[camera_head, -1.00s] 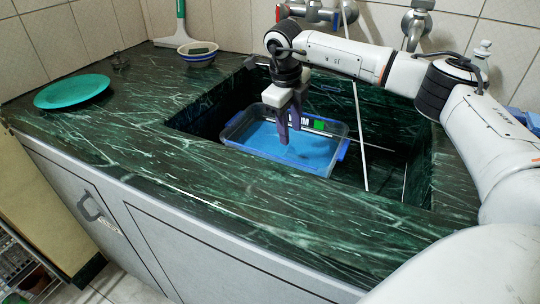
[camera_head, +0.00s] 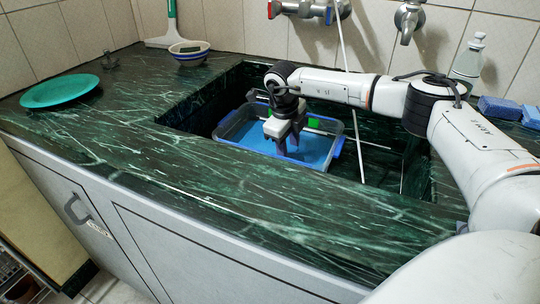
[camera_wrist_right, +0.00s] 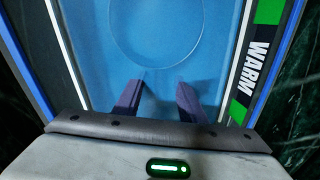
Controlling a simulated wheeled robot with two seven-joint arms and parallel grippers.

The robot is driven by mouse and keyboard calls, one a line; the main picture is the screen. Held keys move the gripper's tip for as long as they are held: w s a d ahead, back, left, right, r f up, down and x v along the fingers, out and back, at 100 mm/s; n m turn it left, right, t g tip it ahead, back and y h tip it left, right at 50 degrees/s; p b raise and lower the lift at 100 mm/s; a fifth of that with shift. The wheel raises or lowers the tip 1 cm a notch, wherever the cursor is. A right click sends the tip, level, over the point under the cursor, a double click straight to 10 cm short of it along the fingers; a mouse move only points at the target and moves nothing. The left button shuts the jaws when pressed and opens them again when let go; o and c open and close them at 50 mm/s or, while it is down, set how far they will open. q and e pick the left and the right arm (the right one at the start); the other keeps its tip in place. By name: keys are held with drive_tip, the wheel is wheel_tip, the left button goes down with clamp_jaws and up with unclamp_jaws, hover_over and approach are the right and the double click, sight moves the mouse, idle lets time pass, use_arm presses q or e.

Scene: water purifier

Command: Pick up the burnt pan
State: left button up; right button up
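No burnt pan can be clearly made out. A clear tub (camera_head: 228,133) with a blue rim and blue contents stands in the sink; it also fills much of the right wrist view (camera_wrist_right: 222,50). A faint circular outline (camera_wrist_right: 155,65) shows in the blue there; I cannot tell what it is. My right gripper (camera_head: 289,150) points down over the tub. In the wrist view its two purple fingers (camera_wrist_right: 161,83) are apart with nothing seen between them, just below the circle. Whether the fingertips touch the blue is unclear. My left gripper is not in view.
A green plate (camera_head: 60,91) lies on the dark green counter (camera_head: 140,140) at left. A bowl (camera_head: 189,52) and a squeegee (camera_head: 171,30) are at the back. A bottle (camera_head: 468,60) and blue sponges (camera_head: 500,107) are at right. Sink walls surround the tub; taps are behind.

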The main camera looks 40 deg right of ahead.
clamp_jaws()
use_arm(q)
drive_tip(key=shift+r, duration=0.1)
use_arm(e)
drive_tip(key=shift+r, duration=0.2)
idle(0.4)
drive_tip(key=shift+r, duration=0.6)
drive_tip(key=shift+r+p, duration=0.4)
drive_tip(key=shift+r, duration=0.25)
drive_tip(key=shift+d+p+v, duration=0.2)
drive_tip(key=shift+p+v, duration=0.1)
drive_tip(key=shift+v, duration=0.8)
drive_tip(key=shift+w+r+p, duration=0.15)
drive_tip(key=shift+r+p, duration=0.15)
drive_tip(key=shift+r, duration=1)
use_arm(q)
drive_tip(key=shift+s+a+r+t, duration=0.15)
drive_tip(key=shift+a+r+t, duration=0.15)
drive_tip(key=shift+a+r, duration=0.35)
use_arm(e)
drive_tip(key=shift+d+v, duration=0.2)
drive_tip(key=shift+v, duration=0.95)
